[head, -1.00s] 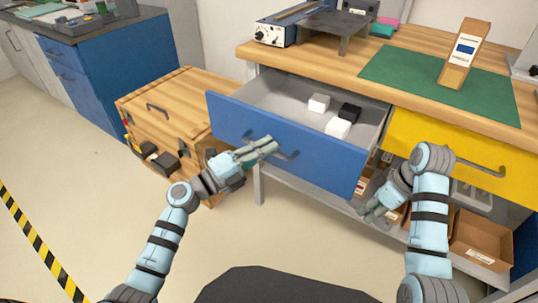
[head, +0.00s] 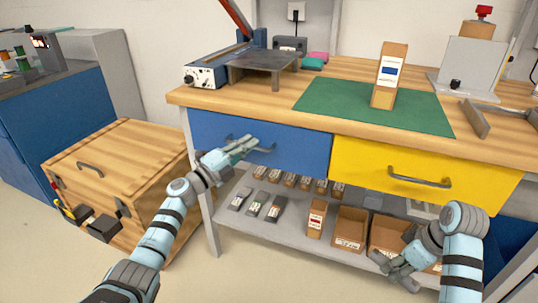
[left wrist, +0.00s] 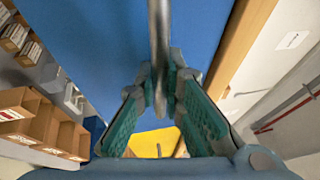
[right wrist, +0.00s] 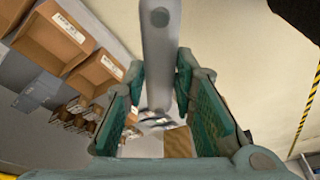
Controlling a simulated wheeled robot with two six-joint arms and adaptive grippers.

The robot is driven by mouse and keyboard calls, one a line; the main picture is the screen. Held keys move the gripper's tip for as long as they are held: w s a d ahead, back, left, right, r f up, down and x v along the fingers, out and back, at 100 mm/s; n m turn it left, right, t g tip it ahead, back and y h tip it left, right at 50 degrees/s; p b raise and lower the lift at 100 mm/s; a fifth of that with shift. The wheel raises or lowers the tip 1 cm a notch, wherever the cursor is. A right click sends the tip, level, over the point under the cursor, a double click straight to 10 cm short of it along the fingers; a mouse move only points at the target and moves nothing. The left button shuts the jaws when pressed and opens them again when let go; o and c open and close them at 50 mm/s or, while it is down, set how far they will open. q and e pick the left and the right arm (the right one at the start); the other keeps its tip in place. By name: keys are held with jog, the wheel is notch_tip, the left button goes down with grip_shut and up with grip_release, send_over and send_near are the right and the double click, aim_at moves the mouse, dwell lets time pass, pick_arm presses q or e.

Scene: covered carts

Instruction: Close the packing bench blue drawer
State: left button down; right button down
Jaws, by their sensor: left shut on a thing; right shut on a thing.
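The blue drawer (head: 298,148) sits in the packing bench (head: 210,97) with its front flush, or nearly so, beside the yellow drawer (head: 360,165). Its inside is hidden. My left gripper (head: 246,146) is shut on the drawer's metal handle (head: 268,150). In the left wrist view the handle bar (left wrist: 158,60) runs between the fingers, against the blue front (left wrist: 90,40). My right gripper (head: 388,266) is low at the front of the lower shelf. In the right wrist view its fingers are shut on a grey bar (right wrist: 160,50), which looks like the shelf's front edge.
The lower shelf (head: 285,232) holds cardboard boxes (head: 350,228) and small items. A wooden crate (head: 120,165) stands on the floor at the left. On the bench top are a green mat (head: 340,98) and an upright carton (head: 389,75). Open floor lies in front.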

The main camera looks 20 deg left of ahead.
jog(key=shift+d+f, duration=0.15)
jog(key=shift+d, duration=0.2)
pick_arm(q)
jog(key=shift+w+r, duration=0.1)
jog(key=shift+w, duration=0.35)
pick_arm(e)
jog(key=shift+s+d, duration=0.1)
pick_arm(q)
jog(key=c, duration=2.1)
grip_release()
jog(key=shift+r, duration=0.1)
jog(key=shift+o, duration=0.7)
jog(key=shift+w, duration=0.15)
